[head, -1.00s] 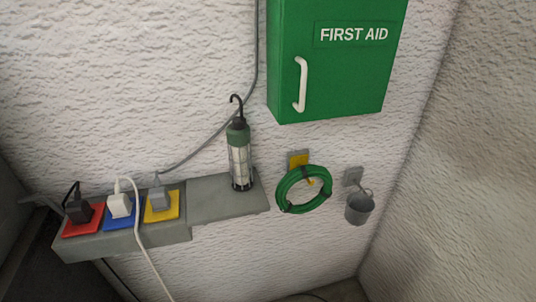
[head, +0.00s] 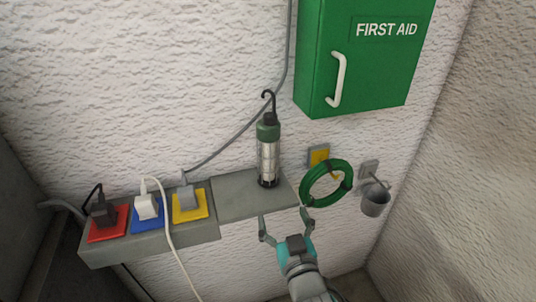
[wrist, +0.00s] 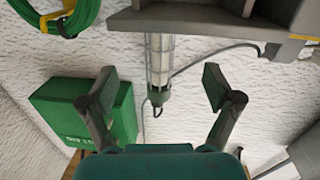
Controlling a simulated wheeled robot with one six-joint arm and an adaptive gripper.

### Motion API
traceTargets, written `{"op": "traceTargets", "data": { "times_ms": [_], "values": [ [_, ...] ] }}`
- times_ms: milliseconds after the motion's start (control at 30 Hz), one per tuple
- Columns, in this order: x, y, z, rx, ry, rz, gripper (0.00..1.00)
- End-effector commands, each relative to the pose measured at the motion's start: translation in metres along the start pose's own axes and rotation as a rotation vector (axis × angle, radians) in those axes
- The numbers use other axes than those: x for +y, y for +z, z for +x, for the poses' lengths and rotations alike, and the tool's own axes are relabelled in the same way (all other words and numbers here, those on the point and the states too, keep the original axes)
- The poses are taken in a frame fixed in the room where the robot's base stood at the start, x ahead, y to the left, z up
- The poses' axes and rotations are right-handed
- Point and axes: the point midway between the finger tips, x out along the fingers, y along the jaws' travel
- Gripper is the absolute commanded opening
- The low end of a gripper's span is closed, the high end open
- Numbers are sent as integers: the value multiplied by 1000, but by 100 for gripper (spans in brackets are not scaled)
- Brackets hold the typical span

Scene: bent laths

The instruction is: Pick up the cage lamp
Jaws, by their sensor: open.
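The cage lamp (head: 268,152) stands upright on the right part of the grey shelf (head: 235,196). It has a green top, a black hook and a pale caged tube. My gripper (head: 284,222) is open and empty, in front of and below the shelf's right end, apart from the lamp. In the wrist view the lamp (wrist: 160,62) appears upside down, beyond the gap between my open fingers (wrist: 158,90). The shelf edge (wrist: 195,20) crosses the top of that view and hides the lamp's base.
Red, blue and yellow socket plates (head: 190,205) with plugs sit on the shelf's left part. A green hose coil (head: 326,184) hangs right of the lamp, with a small grey bucket (head: 375,201) beyond it. A green first aid cabinet (head: 365,60) is above. A white cable (head: 168,240) hangs in front.

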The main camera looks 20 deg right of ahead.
Motion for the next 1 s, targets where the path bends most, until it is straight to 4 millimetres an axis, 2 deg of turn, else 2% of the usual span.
{"op": "traceTargets", "data": {
  "times_ms": [33,100,200,333,500,800,1000],
  "values": [
    [-1,-20,11,18,12,10,90],
    [-1,-39,22,27,28,22,90],
    [-1,-62,33,39,50,39,90],
    [0,-82,42,47,67,56,90],
    [1,-92,51,49,77,64,90],
    [4,-94,92,49,77,64,90],
    [4,-93,104,49,76,63,90]
  ]
}}
